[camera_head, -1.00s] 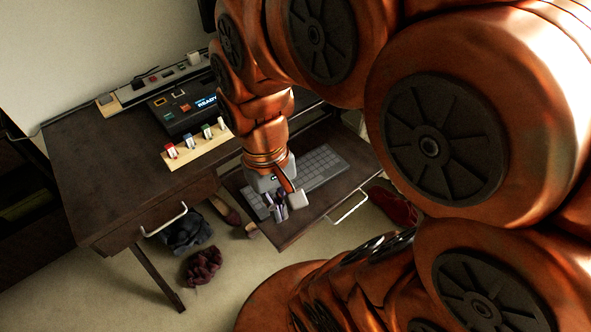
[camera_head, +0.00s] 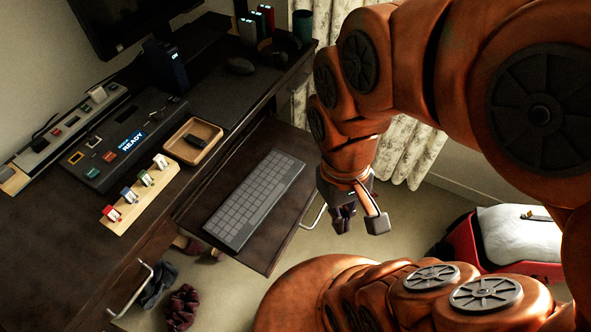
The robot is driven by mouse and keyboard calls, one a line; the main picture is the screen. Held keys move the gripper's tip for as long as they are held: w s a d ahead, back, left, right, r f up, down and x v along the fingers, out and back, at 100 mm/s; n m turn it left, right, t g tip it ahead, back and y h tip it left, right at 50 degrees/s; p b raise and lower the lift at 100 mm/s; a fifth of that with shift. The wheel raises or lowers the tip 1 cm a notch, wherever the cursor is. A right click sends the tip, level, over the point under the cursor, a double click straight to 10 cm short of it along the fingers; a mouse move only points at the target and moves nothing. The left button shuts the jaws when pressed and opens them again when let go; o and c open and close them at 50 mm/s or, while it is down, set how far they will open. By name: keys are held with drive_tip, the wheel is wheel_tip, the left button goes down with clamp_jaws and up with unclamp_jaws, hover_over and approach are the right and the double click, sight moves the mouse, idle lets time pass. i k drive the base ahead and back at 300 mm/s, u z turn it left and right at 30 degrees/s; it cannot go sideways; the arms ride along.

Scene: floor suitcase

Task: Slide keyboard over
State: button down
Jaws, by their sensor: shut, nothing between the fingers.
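A grey keyboard (camera_head: 254,199) lies on the dark pull-out tray (camera_head: 283,226) below the desk top, slanting from lower left to upper right. All of its top shows. My gripper (camera_head: 358,222) is to the right of the tray, past its front edge, above the floor. It points downward, is shut and holds nothing. It is apart from the keyboard.
The desk (camera_head: 60,240) holds a black console (camera_head: 125,140), a wooden tray (camera_head: 193,140) with a small dark object, and a wooden strip with several coloured blocks. A red suitcase (camera_head: 462,243) with white contents lies on the floor at right. Clothes lie on the floor at lower left.

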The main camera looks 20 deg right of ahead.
sight(234, 224)
drive_tip(key=z, duration=1.55)
drive_tip(key=k, duration=1.35)
drive_tip(key=u, duration=2.3)
